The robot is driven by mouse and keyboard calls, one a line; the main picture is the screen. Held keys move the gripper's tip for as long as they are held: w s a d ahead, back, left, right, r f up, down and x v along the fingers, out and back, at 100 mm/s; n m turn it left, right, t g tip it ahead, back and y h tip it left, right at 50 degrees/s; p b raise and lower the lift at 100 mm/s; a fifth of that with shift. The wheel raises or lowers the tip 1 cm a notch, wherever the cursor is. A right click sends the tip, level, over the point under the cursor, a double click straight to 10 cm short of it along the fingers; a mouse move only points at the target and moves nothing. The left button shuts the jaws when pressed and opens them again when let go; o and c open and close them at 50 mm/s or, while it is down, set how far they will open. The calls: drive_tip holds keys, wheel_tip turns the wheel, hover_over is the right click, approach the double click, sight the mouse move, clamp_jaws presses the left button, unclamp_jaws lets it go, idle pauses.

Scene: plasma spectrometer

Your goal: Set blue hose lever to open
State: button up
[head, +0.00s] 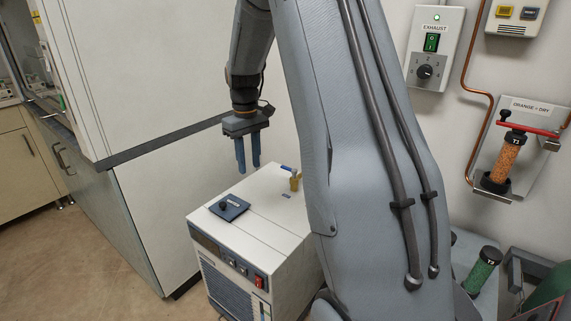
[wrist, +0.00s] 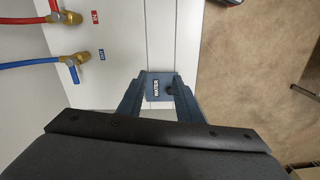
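The blue hose (wrist: 30,64) ends in a brass valve (wrist: 81,58) at the left of the wrist view. A small blue lever (wrist: 73,74) is on this valve, crosswise to the hose. In the head view a brass valve (head: 295,182) with a blue lever (head: 287,168) stands on the back of the white box unit (head: 265,205). My gripper (head: 248,169) points down above the box, left of the valve, touching nothing. In the wrist view its fingers (wrist: 160,79) are apart and empty, with the valve off to their left.
A red hose (wrist: 50,6) with a brass fitting (wrist: 75,18) lies beside the blue one. A dark blue plate marked WATER (wrist: 157,88) with a black knob is on the box top beneath my fingers. A white cabinet (head: 140,75) stands left; a wall is behind.

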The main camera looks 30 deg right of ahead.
drive_tip(key=w+d+f, duration=0.2)
drive_tip(key=w+d, duration=0.5)
drive_tip(key=d, duration=0.2)
drive_tip(key=n+b, duration=0.1)
drive_tip(key=n, duration=0.1)
hover_over(285, 167)
wheel_tip(285, 167, down, 4)
drive_tip(key=r, duration=0.1)
wheel_tip(285, 167, down, 8)
drive_tip(key=shift+r+p, duration=0.1)
drive_tip(key=shift+p, duration=0.25)
drive_tip(key=shift+c, duration=0.4)
clamp_jaws()
